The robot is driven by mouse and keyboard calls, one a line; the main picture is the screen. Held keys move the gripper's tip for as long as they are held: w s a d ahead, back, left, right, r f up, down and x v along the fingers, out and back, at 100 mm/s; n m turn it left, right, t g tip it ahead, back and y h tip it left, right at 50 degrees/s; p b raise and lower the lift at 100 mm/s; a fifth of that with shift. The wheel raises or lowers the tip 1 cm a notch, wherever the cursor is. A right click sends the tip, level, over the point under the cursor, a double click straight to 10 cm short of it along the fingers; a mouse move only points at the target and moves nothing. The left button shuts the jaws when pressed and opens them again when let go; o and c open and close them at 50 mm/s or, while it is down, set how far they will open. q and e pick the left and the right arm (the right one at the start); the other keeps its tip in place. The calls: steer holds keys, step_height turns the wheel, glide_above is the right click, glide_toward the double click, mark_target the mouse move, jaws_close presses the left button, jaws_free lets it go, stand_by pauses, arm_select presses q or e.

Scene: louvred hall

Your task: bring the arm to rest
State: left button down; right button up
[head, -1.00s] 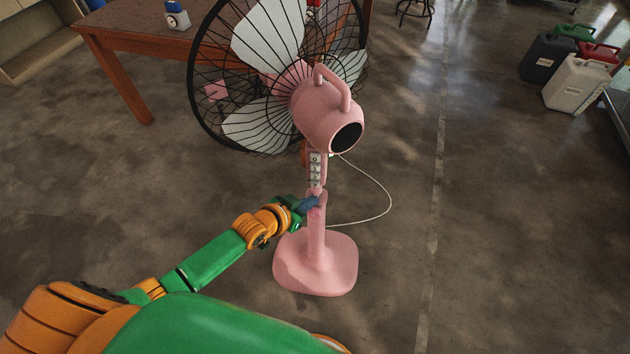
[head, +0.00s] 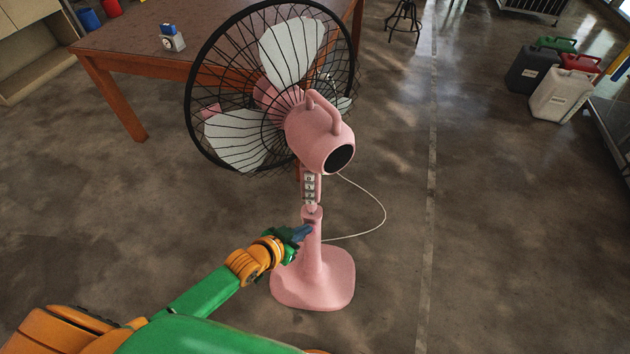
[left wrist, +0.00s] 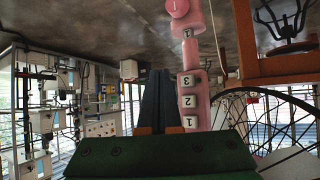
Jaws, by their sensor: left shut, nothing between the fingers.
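A pink pedestal fan (head: 322,133) stands upright on the floor, its back towards me. Its post carries a panel of white buttons (head: 310,188); in the left wrist view, which is upside down, the buttons (left wrist: 189,102) read 1, 2 and 3. My left gripper (head: 303,232) is below the panel, in front of or beside the post; I cannot tell whether it touches. Its blue fingers (left wrist: 156,100) are together with nothing between them, left of the panel in the wrist view. My right gripper is not in view.
The black fan cage (head: 190,100) overhangs to the upper left. A brown table (head: 110,50) stands behind it. A white cord (head: 378,218) lies on the floor right of the fan. Several jerrycans (head: 558,93) stand far right. The floor between is clear.

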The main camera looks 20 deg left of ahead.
arm_select(q)
steer(key=s+a+f+n+g+y, duration=0.1)
steer(key=s+a+f+g+y, duration=0.15)
steer(key=s+f, duration=0.55)
steer(key=s+a+f+n+g+y, duration=0.1)
steer(key=s+a+f+g, duration=0.1)
steer(key=s+a+f, duration=0.4)
steer(key=s+d+f+g, duration=0.1)
steer(key=s+f, duration=0.3)
steer(key=s, duration=0.5)
steer(key=s+d+f+g, duration=0.1)
steer(key=s+f+g, duration=0.2)
steer(key=s, duration=0.6)
steer(key=shift+f+y, duration=0.35)
